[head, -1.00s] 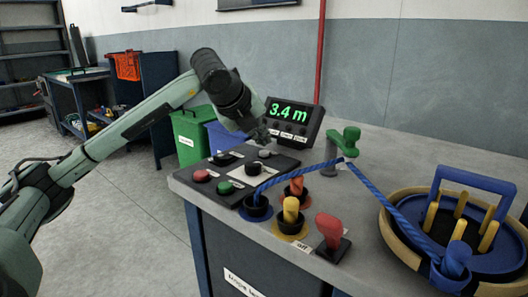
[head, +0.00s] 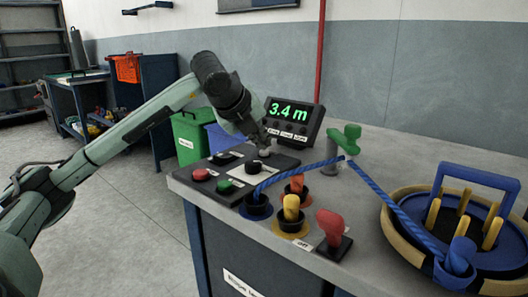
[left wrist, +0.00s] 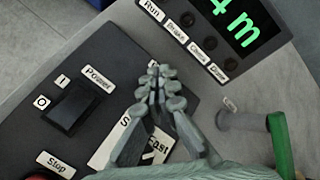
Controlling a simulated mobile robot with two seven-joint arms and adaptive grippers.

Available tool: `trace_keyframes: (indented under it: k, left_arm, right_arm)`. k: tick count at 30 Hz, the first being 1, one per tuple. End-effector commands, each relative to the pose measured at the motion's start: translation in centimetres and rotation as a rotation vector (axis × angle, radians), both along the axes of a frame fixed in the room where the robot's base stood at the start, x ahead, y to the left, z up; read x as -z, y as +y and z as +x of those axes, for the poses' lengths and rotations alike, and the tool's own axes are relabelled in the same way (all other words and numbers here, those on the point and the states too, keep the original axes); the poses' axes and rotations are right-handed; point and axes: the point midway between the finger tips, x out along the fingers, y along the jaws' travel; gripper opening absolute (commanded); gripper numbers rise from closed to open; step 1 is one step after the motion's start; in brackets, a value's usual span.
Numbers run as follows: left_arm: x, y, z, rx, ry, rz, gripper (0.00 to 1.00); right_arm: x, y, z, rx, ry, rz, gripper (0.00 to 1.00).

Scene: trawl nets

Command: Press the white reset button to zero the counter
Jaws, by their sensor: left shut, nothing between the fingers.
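The white reset button (head: 265,153) is at the back right of the dark control panel (head: 222,164) on the bench. The counter display (head: 294,112) reads 3.4 m in green; part of it also shows in the left wrist view (left wrist: 232,20). My left gripper (head: 264,145) is shut and empty, pointing down at the button. In the left wrist view its closed fingertips (left wrist: 160,85) cover the button's place, with only a bit of a label beside them. I cannot tell whether they touch the button.
The panel also holds a red button (head: 201,175), a green button (head: 224,187), a black power switch (left wrist: 73,108) and a black knob (head: 253,167). A blue rope (head: 385,190) runs over a green-topped post (head: 346,138) to a drum (head: 398,236).

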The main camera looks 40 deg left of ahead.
Motion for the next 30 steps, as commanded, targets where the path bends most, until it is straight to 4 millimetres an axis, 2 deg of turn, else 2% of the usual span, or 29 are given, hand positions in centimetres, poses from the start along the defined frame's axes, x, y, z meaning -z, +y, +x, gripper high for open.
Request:
trace_keyframes:
  k: [30]
  left_arm:
    - [0.97, -0.03, -0.01, 0.001, 0.002, -0.001, 0.0]
  right_arm:
    - [0.98, -0.01, 0.01, 0.0, 0.0, 0.0, 0.4]
